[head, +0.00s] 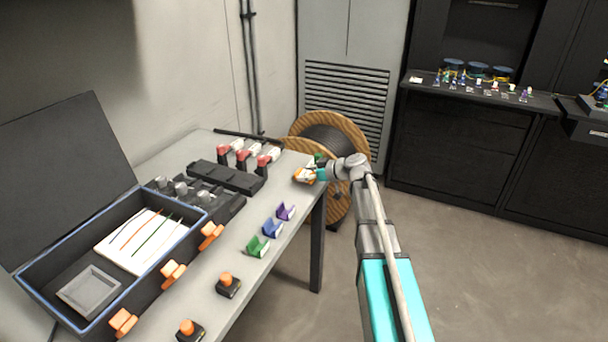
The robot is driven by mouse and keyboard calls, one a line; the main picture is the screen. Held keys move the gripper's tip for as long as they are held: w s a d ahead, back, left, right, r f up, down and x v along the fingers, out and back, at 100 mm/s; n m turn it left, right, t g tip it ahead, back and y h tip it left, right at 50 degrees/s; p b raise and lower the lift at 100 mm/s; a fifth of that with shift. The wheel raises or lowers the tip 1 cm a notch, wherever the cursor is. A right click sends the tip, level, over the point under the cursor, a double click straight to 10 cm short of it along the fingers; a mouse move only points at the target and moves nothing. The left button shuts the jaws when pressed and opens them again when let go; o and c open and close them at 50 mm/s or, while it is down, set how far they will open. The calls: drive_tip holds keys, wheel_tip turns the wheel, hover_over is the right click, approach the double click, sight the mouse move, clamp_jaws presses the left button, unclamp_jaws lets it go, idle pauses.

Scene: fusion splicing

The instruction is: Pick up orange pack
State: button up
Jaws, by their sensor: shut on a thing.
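My gripper (311,172) is at the far right corner of the grey table, reached in from the right. It is shut on a small orange pack (300,179), of which only a bit shows around the fingers. The fingers and wrist hide the rest of it. At this size I cannot tell whether the pack touches the tabletop or is just above it.
Purple, blue and green holders (264,247) line the table's (235,210) right edge, with orange-topped pieces (229,284) nearer. Red-and-white tools (245,158) stand at the back. An open case (60,245) is at left. A wooden cable reel (345,128) stands behind the corner.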

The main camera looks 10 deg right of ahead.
drive_tip(key=s+a+r+p, duration=0.1)
drive_tip(key=s+r+p, duration=0.8)
drive_tip(key=s, duration=0.5)
drive_tip(key=shift+r+p, duration=0.3)
drive_tip(key=shift+r, duration=0.35)
drive_tip(key=shift+a+r, duration=0.1)
drive_tip(key=shift+r, duration=0.05)
